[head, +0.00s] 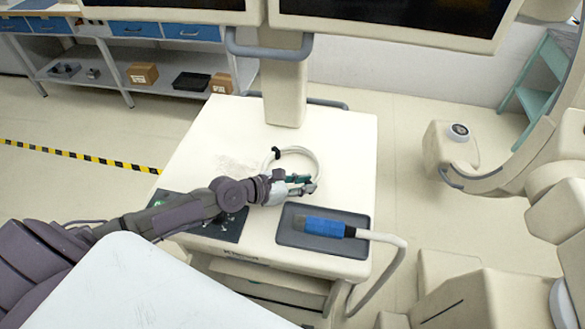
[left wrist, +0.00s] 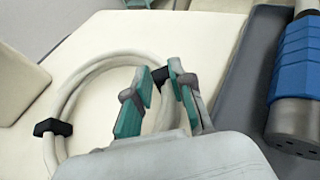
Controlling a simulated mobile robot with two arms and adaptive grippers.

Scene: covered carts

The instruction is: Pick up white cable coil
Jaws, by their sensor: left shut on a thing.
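The white cable coil (head: 319,164) rests on the cream cart top, a ring with black ties. In the left wrist view the coil (left wrist: 85,78) shows as two loops of cable with one black tie at its left and another near the fingers. My left gripper (head: 303,184) is at the near right side of the coil. Its teal-padded fingers (left wrist: 158,98) stand on either side of the cable beside the tie and are shut on it. The cable between the fingers is partly hidden. My right gripper is not in view.
A dark panel (head: 226,228) lies under my left arm. The cart top's left side is mostly clear.

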